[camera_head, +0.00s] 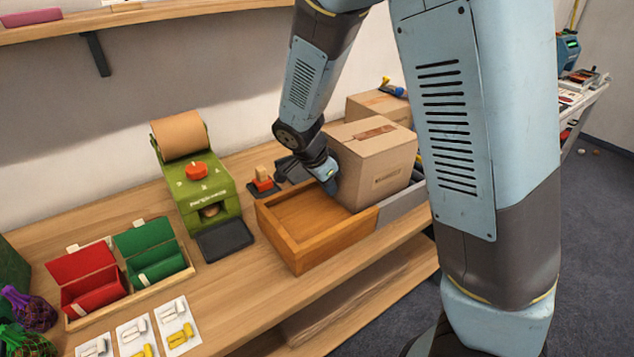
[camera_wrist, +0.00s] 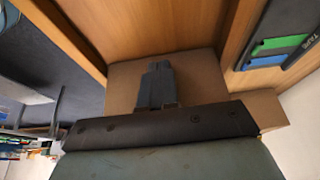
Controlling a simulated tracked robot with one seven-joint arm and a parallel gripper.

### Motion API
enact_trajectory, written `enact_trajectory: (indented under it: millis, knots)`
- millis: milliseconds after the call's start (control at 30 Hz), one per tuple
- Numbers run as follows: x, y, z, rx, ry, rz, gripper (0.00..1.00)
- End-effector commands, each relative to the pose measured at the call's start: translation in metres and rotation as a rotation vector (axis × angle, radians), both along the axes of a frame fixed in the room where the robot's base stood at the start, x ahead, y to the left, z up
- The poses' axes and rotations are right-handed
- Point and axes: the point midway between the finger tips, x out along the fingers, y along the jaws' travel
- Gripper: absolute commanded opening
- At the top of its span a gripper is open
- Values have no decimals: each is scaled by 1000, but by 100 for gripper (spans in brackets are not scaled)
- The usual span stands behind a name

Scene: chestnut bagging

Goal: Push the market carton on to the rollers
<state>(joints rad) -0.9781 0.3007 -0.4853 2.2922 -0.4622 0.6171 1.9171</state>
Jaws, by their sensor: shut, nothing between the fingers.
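The market carton (camera_head: 385,160) is a closed brown cardboard box, upright at the right end of a shallow wooden tray (camera_head: 313,256). A grey strip (camera_head: 404,204), which looks like the roller track, runs beside the carton's lower right; the rollers themselves are hard to make out. My gripper (camera_head: 331,186) is shut and empty, low at the carton's left face; I cannot tell if it touches. In the wrist view my shut fingers (camera_wrist: 157,84) stand in front of the carton's cardboard (camera_wrist: 122,88). The carton's far side is hidden.
A second carton (camera_head: 366,105) stands behind. A green paper-roll machine (camera_head: 201,193), a black pad (camera_head: 224,239) and red and green boxes (camera_head: 150,250) stand left on the bench. A small stamp-like item (camera_head: 263,184) sits behind the tray. My arm hides the right side.

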Motion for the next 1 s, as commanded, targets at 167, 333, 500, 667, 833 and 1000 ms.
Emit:
enact_trajectory:
  millis: [167,333,500,667,833,1000]
  knots:
    - [4,-8,0,-1,0,-1,0]
    - [9,-15,0,0,0,-1,0]
    - [13,-22,0,0,0,-1,0]
    - [17,-28,0,0,0,-1,0]
    - [21,-36,0,0,0,-1,0]
    - [26,-42,0,0,0,-1,0]
